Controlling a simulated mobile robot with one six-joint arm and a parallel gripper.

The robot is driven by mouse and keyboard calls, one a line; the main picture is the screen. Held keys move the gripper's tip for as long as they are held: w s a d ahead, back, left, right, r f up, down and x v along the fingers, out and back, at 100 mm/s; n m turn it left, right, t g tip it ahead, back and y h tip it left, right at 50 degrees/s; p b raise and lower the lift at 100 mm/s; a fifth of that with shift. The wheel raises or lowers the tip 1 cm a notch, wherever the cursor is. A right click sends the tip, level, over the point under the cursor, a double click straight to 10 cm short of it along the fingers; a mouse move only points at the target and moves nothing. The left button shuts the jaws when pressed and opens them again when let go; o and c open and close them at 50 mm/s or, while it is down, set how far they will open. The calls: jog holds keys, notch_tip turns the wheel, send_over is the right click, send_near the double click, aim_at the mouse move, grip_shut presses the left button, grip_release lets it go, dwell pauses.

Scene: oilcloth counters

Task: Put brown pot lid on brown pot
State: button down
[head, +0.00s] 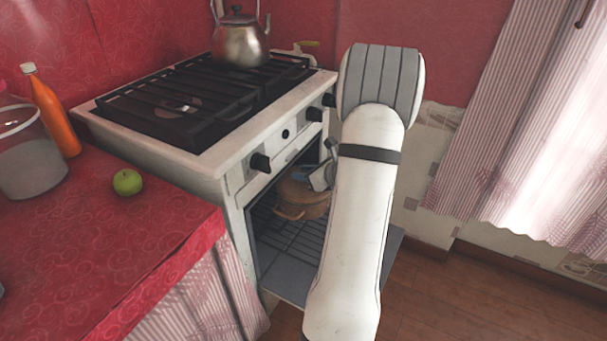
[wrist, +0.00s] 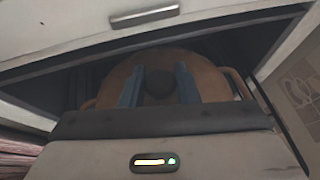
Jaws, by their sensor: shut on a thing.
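The brown pot (head: 303,211) stands on the rack inside the open oven, with a side handle showing at its front. The brown pot lid (head: 294,191) is at the pot's top; whether it rests on the rim or hovers just above I cannot tell. In the wrist view the lid (wrist: 116,78) shows as a round brown disc with a dark knob. My gripper (wrist: 159,82) is shut on this knob, with one blue finger on each side. In the head view my gripper (head: 318,178) reaches into the oven, partly hidden by my arm.
The white stove (head: 215,168) carries black grates and a metal kettle (head: 240,42). Its oven door (head: 291,285) is folded down. The red counter (head: 125,235) at left holds a green apple (head: 127,182), an orange bottle (head: 53,115) and a clear container (head: 28,160).

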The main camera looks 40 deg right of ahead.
jog(key=shift+f+b, duration=0.3)
dwell(0.5)
jog(key=c, duration=1)
grip_release()
jog(key=shift+c, duration=0.2)
jog(key=shift+w+r+p, duration=0.1)
jog(key=shift+r+p, duration=2.2)
jog(key=shift+r, duration=0.8)
jog(key=shift+f, duration=0.1)
